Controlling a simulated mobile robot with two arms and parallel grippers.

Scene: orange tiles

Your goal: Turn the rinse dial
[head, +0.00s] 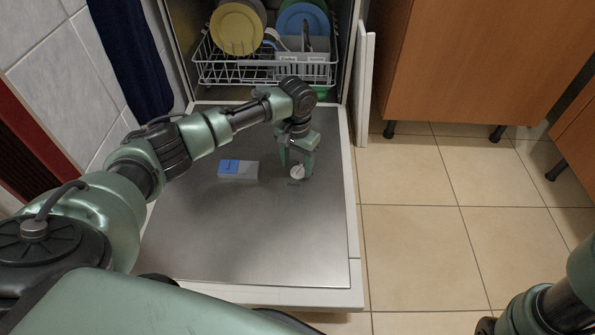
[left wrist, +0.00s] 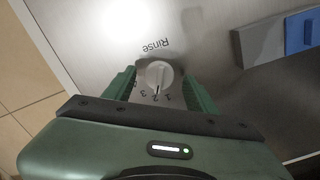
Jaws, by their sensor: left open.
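The rinse dial (head: 297,172) is a small round white knob on the steel inner face of the open dishwasher door (head: 230,235). In the left wrist view the dial (left wrist: 159,75) has a raised grip bar, the word "Rinse" on one side and the numbers 1, 2 and 3 on the other. My left gripper (head: 298,172) is open, with its green fingers on either side of the dial. In the left wrist view the left gripper (left wrist: 160,88) shows gaps between fingers and knob. My right gripper is not in view; only part of my right arm shows.
A grey detergent compartment with a blue part (head: 238,169) sits left of the dial. The lower rack (head: 265,72) holds plates and cutlery behind the door. A wooden cabinet (head: 480,60) stands at right, with clear tiled floor (head: 430,230) before it.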

